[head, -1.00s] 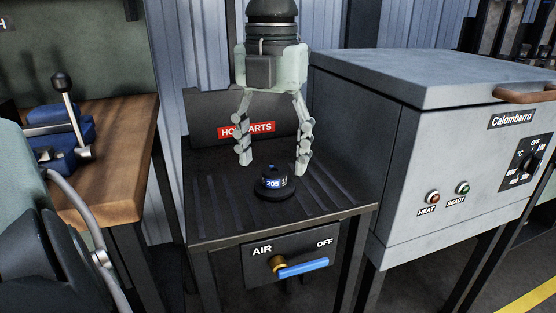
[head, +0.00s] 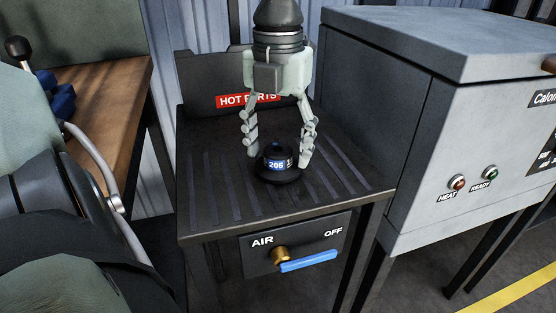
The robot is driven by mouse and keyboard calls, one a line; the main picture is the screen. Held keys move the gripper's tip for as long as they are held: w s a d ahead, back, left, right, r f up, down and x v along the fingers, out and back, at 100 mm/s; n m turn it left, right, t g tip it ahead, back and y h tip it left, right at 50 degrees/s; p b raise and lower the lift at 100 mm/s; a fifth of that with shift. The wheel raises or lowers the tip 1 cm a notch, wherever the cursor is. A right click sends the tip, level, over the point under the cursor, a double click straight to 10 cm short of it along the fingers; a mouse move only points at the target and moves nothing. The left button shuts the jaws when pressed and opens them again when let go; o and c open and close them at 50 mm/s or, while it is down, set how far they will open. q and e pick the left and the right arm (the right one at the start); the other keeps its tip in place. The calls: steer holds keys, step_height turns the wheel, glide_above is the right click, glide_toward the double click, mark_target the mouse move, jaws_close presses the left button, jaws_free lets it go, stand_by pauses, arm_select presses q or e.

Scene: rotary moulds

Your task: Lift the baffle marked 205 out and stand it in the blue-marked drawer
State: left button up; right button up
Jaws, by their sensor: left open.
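The baffle marked 205 (head: 277,162) is a small black round piece with a blue label and a wide base. It stands upright on the slatted black table (head: 215,215) under the red HOT PARTS sign. My left gripper (head: 279,158) points down over it, open, with one finger on each side of the baffle. I cannot tell whether the fingers touch it. My right gripper is not in view. No blue-marked drawer shows.
A grey oven (head: 410,130) with HEAT and READY lamps stands close on the right. An AIR panel (head: 297,243) with a blue lever (head: 308,261) is on the table's front. A wooden bench (head: 105,110) is at the left. The slats around the baffle are clear.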

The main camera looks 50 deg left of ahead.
arm_select(q)
steer(key=shift+f, duration=0.45)
steer(key=shift+c, duration=0.2)
jaws_close()
steer(key=shift+w, duration=0.1)
steer(key=shift+r, duration=0.2)
